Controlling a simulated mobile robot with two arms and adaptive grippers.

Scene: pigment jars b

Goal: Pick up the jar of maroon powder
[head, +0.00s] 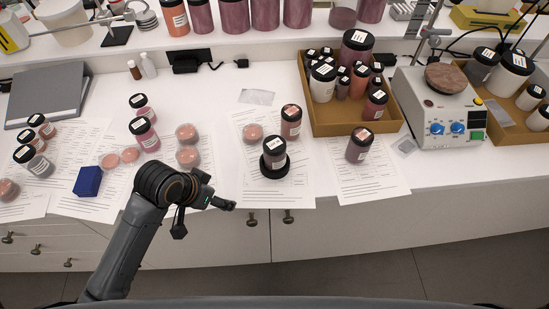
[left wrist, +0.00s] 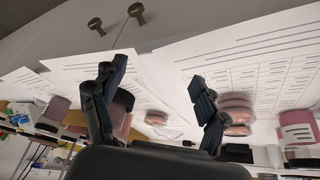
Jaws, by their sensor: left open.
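Several black-lidded jars of pink to maroon powder stand on the white bench, and their shades are too close to tell surely which is the maroon one. One dusky jar (head: 275,161) stands on or in a black round piece on a paper sheet. Another jar (head: 291,126) is just behind it, and a darker mauve jar (head: 358,152) is farther right. My left gripper (head: 206,217) is open and empty at the bench's front edge, left of and apart from these jars. In the left wrist view its fingers (left wrist: 157,75) are spread, with a jar (left wrist: 121,112) partly hidden behind one finger.
A cardboard tray (head: 330,129) of jars and a hotplate stirrer (head: 440,112) stand at right.

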